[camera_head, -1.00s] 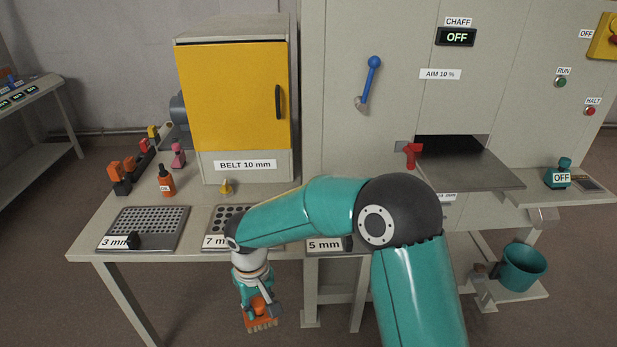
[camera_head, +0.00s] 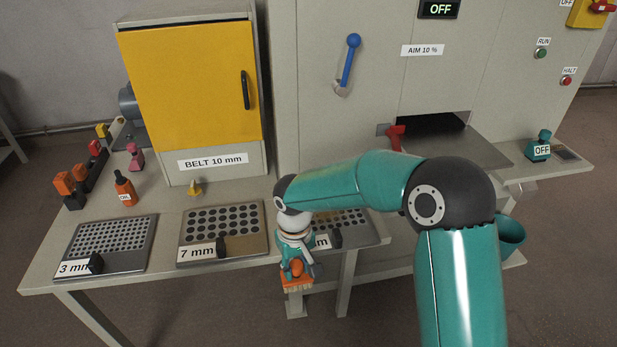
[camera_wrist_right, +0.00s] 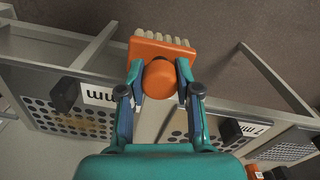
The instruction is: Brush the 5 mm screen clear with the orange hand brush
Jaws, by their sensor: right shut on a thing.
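My right gripper (camera_head: 297,268) is shut on the orange hand brush (camera_head: 297,283), in front of the table's front edge. In the right wrist view the brush (camera_wrist_right: 160,72) sits between the two fingers of the gripper (camera_wrist_right: 160,90), its pale bristles at the far side. The 5 mm screen (camera_head: 352,222) lies on the table just right of the gripper, partly hidden by my right arm and wrist; its label is partly covered. In the right wrist view a screen with a partly cut label (camera_wrist_right: 68,122) shows at left. My left gripper is not in view.
The 7 mm screen (camera_head: 222,222) and 3 mm screen (camera_head: 108,240) lie to the left, each with a dark handle block. An oil bottle (camera_head: 124,190) and a small yellow item (camera_head: 195,188) stand behind them. A yellow-doored cabinet (camera_head: 190,95) and a grey machine (camera_head: 320,110) rise behind.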

